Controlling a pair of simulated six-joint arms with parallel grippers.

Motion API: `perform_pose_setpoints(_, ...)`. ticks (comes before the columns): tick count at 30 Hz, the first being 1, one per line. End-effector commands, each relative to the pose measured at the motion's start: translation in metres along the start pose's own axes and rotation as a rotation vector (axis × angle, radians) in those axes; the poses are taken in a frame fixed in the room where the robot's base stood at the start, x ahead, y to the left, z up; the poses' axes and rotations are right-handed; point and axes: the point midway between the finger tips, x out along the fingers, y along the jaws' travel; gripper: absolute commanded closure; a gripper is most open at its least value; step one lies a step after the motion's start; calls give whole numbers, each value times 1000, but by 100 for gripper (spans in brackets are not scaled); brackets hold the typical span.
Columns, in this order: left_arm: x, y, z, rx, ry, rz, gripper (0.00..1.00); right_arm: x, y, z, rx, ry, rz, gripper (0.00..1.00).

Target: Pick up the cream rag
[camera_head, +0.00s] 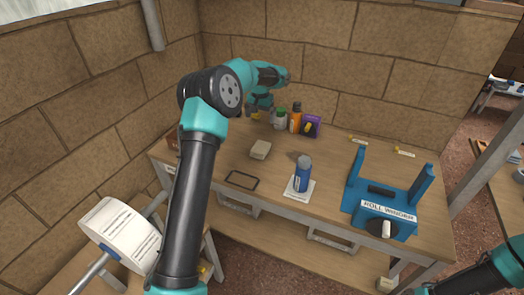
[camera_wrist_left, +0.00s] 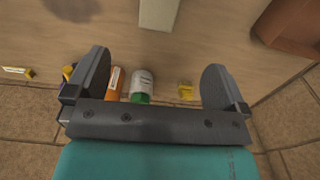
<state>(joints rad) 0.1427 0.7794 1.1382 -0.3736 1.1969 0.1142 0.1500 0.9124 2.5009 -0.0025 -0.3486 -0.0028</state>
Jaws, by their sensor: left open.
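The cream rag (camera_head: 260,150) looks like a small folded block lying on the wooden workbench, left of the middle. It also shows at the top of the left wrist view (camera_wrist_left: 159,14), partly cut off by the frame edge. My left gripper (camera_head: 261,108) is above the back of the bench, behind the rag and apart from it. In the left wrist view its two fingers (camera_wrist_left: 156,62) are wide apart with nothing held between them. My right arm shows only in part at the lower right of the head view; its gripper is out of frame.
Near the left gripper stand a green-capped bottle (camera_head: 280,119), an orange bottle (camera_head: 296,120) and a purple box (camera_head: 312,126). A blue can (camera_head: 302,175) stands on a white sheet (camera_head: 297,194). A blue roll winder (camera_head: 350,199) is at right. A black frame (camera_head: 242,189) lies in front.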

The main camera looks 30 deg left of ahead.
Motion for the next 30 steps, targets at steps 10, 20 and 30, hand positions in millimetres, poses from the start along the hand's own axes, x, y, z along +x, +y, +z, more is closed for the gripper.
perform_pose_setpoints(10,44,0,1,-1,-4,1,0,0,0,0,0,0,0,57)
perform_pose_setpoints(20,100,0,1,0,-3,0,0,0,0,0,0,0,0,57)
perform_pose_setpoints(30,122,0,0,0,0,1,0,0,0,0,0,0,0,57)
